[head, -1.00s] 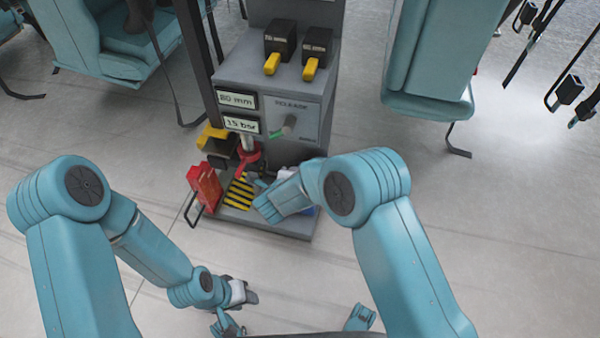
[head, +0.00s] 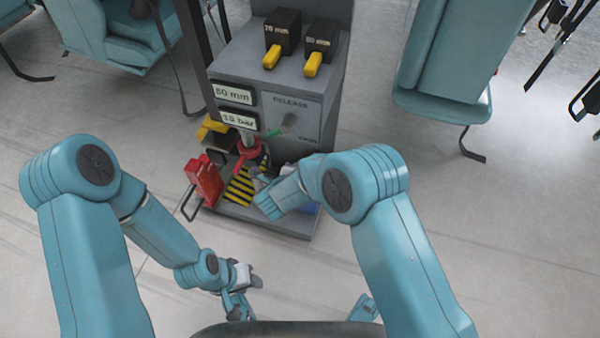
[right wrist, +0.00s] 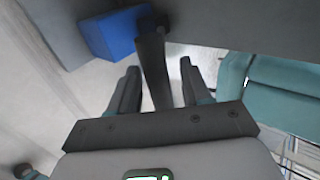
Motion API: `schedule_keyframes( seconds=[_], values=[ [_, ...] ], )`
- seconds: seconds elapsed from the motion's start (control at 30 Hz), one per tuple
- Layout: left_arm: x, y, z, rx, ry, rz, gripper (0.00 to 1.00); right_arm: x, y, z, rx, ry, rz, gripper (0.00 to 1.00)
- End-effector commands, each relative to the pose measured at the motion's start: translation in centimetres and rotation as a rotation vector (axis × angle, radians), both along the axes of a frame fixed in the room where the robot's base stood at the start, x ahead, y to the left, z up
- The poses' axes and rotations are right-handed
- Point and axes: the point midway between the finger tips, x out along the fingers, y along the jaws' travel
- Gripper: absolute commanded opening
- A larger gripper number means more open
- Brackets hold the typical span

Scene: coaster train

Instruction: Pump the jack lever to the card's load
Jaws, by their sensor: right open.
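The jack stand (head: 265,75) is a grey cabinet with two labels, "80 mm" (head: 232,93) and "15 bar" (head: 239,120). A red jack part (head: 249,152) sits below them, above a yellow-black striped plate (head: 239,188). In the right wrist view a dark bar (right wrist: 153,65), which looks like the jack lever, runs between the fingers of my right gripper (right wrist: 159,68). Those fingers are open, apart from the bar on both sides. In the head view my right forearm hides the lever. My left gripper (head: 254,283) is low, away from the stand; its jaws are unclear.
Two dark blocks with yellow tabs (head: 282,32) stand on top. A red block (head: 207,180) stands left of the striped plate. A blue block (right wrist: 108,32) is near my right gripper. Teal seats (head: 440,95) flank the stand.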

Motion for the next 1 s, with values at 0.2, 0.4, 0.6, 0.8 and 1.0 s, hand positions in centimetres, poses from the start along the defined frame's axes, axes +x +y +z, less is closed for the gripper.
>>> schedule_keyframes(
  seconds=[0.2,0.4,0.6,0.8,1.0],
  values=[
    [0.0,0.0,-0.1,0.000,0.000,0.001,0.39,-0.2,0.1,-0.1,0.000,0.001,-0.001,0.48],
    [0.0,0.0,0.0,0.000,0.000,0.000,0.39,-0.2,0.1,-0.1,-0.001,0.001,0.000,0.28],
    [0.0,0.0,0.0,0.000,0.000,0.000,0.39,-0.1,0.1,-0.1,-0.001,0.001,0.000,0.00],
    [-0.3,-0.3,1.8,-0.002,0.005,-0.010,0.39,1.9,-0.7,2.6,0.000,-0.004,-0.003,0.00],
    [-0.6,-0.5,2.6,-0.004,0.010,-0.022,0.39,3.8,-1.4,3.9,-0.002,-0.006,-0.004,0.00]
  ],
)
